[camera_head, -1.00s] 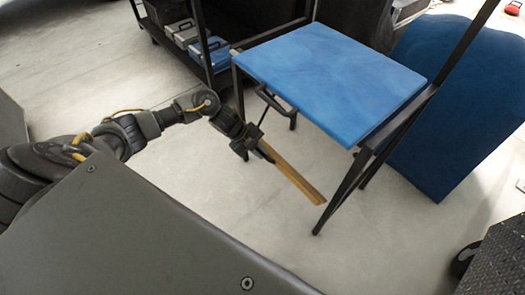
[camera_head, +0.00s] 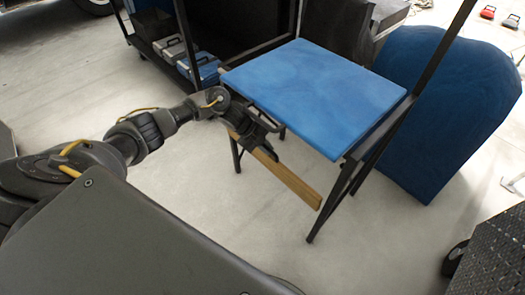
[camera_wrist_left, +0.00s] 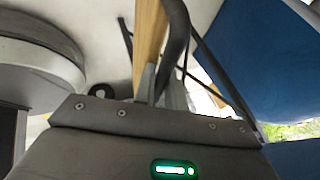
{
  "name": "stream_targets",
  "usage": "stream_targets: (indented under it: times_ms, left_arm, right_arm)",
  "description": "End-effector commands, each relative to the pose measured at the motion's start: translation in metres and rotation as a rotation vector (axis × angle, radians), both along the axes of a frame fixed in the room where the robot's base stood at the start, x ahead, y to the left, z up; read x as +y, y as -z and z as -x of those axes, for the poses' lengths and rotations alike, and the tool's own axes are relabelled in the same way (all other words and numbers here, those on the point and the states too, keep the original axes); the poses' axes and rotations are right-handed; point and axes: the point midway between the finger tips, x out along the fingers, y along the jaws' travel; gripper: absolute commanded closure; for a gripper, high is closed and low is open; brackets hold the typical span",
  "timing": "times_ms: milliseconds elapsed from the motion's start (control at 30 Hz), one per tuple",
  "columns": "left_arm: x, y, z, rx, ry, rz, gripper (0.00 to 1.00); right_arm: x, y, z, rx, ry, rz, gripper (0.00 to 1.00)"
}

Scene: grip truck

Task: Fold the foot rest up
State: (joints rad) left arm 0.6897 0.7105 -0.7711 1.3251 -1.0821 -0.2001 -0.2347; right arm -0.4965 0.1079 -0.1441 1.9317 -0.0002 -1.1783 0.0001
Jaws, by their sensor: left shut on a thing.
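The foot rest shows as a wooden plank (camera_head: 290,180) running down to the right below the near-left edge of the blue seat board (camera_head: 325,95). My left gripper (camera_head: 264,130) is at the plank's upper left part, close under the board's edge, and is shut on the foot rest. In the left wrist view the wooden plank (camera_wrist_left: 150,40) and a dark curved bar (camera_wrist_left: 178,40) run up from between the fingers (camera_wrist_left: 147,84). The exact contact is partly hidden by the gripper. My right gripper is not in view.
Dark legs (camera_head: 338,195) carry the blue board. A shelf with grey and blue cases (camera_head: 190,58) stands behind it at the left. A large blue panel (camera_head: 450,120) stands at the right. The pale floor (camera_head: 225,215) in front is clear.

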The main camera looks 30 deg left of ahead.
Motion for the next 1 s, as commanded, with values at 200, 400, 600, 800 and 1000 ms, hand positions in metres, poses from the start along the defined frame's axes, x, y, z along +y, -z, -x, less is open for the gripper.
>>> stream_targets:
  times_ms: [200,400,600,800,1000]
  left_arm:
    - [-0.0017,-0.0018,-0.0051,-0.003,0.000,0.001,1.00]
    - [-0.0017,-0.0019,-0.0053,-0.003,0.000,0.001,1.00]
    - [-0.0016,-0.0018,-0.0051,-0.003,0.000,0.001,0.82]
    - [-0.0015,-0.0013,-0.0046,-0.001,0.000,0.000,0.66]
    - [-0.0009,-0.0019,-0.0041,0.000,0.001,0.000,0.66]
  right_arm:
    - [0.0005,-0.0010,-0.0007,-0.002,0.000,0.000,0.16]
    - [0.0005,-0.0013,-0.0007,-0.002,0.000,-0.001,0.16]
    - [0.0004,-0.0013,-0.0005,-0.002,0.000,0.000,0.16]
    - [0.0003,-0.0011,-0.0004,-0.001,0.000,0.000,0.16]
    - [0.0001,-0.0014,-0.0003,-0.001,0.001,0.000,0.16]
